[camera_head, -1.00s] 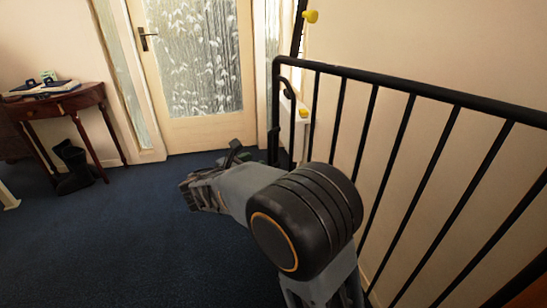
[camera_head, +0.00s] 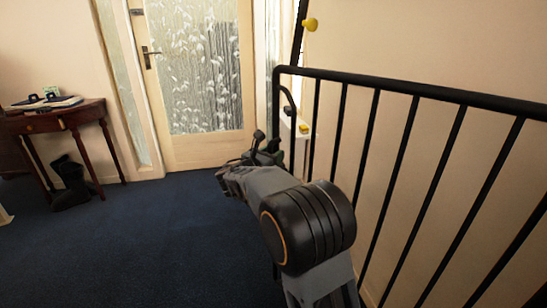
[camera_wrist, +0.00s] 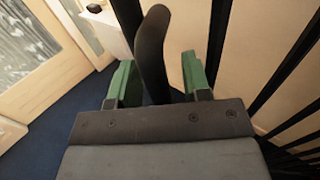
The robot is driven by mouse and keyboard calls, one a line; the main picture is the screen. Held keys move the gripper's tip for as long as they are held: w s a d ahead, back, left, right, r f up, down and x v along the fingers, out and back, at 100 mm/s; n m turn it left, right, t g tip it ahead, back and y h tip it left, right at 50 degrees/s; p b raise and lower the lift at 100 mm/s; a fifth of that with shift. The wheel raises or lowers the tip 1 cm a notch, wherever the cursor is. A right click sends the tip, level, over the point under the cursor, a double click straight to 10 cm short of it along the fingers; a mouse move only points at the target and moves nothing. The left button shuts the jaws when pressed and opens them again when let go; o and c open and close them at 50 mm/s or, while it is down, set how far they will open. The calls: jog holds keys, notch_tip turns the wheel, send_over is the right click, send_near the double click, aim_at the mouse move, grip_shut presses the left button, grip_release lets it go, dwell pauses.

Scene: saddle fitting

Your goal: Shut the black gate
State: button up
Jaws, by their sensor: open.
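The black gate (camera_head: 413,90) is a barred metal panel on the right, running from the near right to an upright end post by the door. A curved black bar (camera_head: 290,98) shows at that far end. My gripper (camera_head: 262,150) is low beside the far end in the head view, partly hidden by my own arm. In the wrist view, the green fingers of my gripper (camera_wrist: 160,80) are apart, with a curved black piece (camera_wrist: 151,45) showing between them. It looks like the gate's curved bar; I cannot tell whether the fingers touch it.
A glazed door (camera_head: 200,75) stands behind. A wooden side table (camera_head: 60,118) with items on it and black boots (camera_head: 72,180) are at the left. A yellow knob (camera_head: 309,24) is above the gate's far end. Blue carpet (camera_head: 150,240) is clear at lower left.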

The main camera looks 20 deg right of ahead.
jog(key=shift+w+d, duration=0.2)
jog(key=shift+d, duration=0.15)
grip_shut()
dwell(0.3)
